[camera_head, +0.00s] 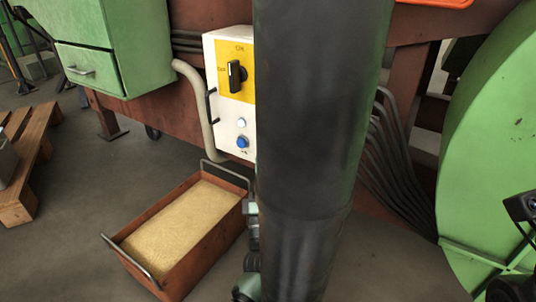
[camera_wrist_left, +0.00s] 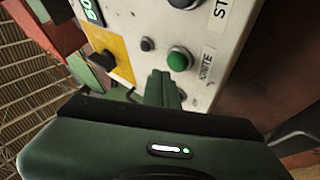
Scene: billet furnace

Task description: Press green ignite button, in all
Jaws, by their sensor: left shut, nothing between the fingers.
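The green ignite button (camera_wrist_left: 180,59) sits on a white panel in the left wrist view, beside a partly readable "IGNITE" label (camera_wrist_left: 207,65). My left gripper (camera_wrist_left: 161,76) is shut and empty. Its fingertips appear just below and left of the green button in that view; I cannot tell whether they touch the panel. In the head view my dark arm crosses the middle and hides the green button and my left gripper. Black parts at the right edge may belong to my right arm; its fingers cannot be made out.
A white control box (camera_head: 223,111) carries a black rotary switch (camera_head: 236,76) on yellow and a blue button (camera_head: 242,142). A dark button (camera_wrist_left: 147,44) is near the green one. A sand-filled tray (camera_head: 205,248) lies on the floor. A wooden pallet (camera_head: 33,150) is at left.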

